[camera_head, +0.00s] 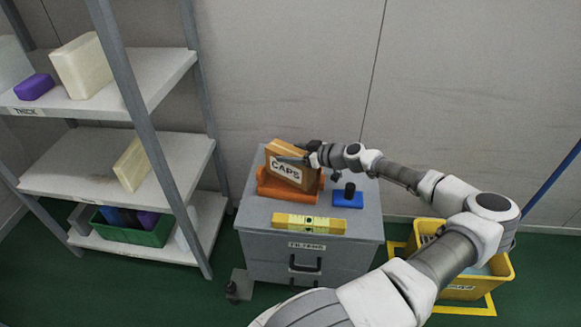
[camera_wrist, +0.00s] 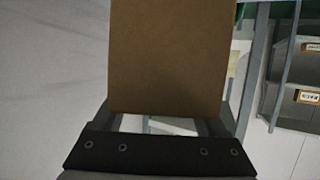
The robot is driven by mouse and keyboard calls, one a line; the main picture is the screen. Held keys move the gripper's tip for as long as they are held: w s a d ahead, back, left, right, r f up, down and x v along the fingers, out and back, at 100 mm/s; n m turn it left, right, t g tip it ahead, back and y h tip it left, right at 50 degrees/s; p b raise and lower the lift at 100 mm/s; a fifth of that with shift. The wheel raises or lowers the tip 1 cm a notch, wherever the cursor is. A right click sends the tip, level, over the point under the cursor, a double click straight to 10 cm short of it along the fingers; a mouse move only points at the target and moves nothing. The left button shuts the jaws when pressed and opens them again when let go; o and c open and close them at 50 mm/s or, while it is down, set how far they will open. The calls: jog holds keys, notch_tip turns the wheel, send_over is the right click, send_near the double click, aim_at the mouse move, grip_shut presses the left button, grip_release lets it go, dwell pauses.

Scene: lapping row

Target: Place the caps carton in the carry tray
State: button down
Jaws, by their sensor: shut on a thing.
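The caps carton (camera_head: 287,168) is a brown box with a white CAPS label, tilted, in or just above an orange holder (camera_head: 268,186) on top of the grey cabinet (camera_head: 262,219). My gripper (camera_head: 308,158) reaches it from the right and is shut on it. In the wrist view the carton (camera_wrist: 170,55) fills the middle between the fingers. I cannot tell whether its base still touches the holder. A yellow tray (camera_head: 462,290), possibly the carry tray, stands on the floor at the right, partly hidden by my arm.
A yellow level (camera_head: 309,223) and a blue block with a dark knob (camera_head: 347,199) lie on the cabinet near the holder. A shelf rack (camera_head: 150,110) with boxes stands at the left. Yellow floor marking (camera_head: 489,303) surrounds the tray.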

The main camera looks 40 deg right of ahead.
jog(key=shift+w+d+f, duration=0.15)
jog(key=shift+w+f, duration=0.1)
jog(key=shift+f, duration=0.15)
jog(key=shift+f+b, duration=0.9)
jog(key=shift+f, duration=0.75)
jog(key=shift+f, duration=0.15)
grip_release()
jog(key=p+v, duration=0.3)
jog(key=v, duration=0.9)
